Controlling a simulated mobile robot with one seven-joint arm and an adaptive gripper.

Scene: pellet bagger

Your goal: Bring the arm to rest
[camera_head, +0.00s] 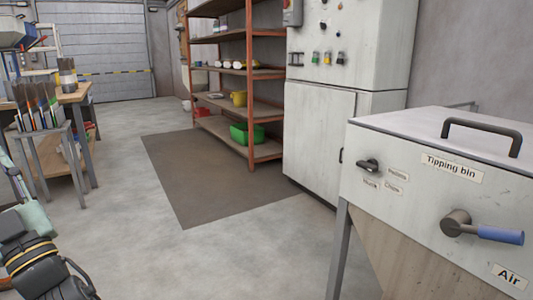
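Part of my arm shows in the lower left corner, a pale green link and dark joints with yellow bands. It hangs over the grey floor and is cut off by the picture's edge. My gripper cannot be made out in this view, so its opening and anything in it are hidden. The arm part shown appears apart from the furniture.
The tipping bin (400,180) stands close at right, with a black lid handle (482,133), a selector knob (368,166) and a blue-gripped lever (482,230). A control cabinet (318,135), shelving (250,85) and workbench (72,97) stand beyond. The floor mat (205,175) is clear.

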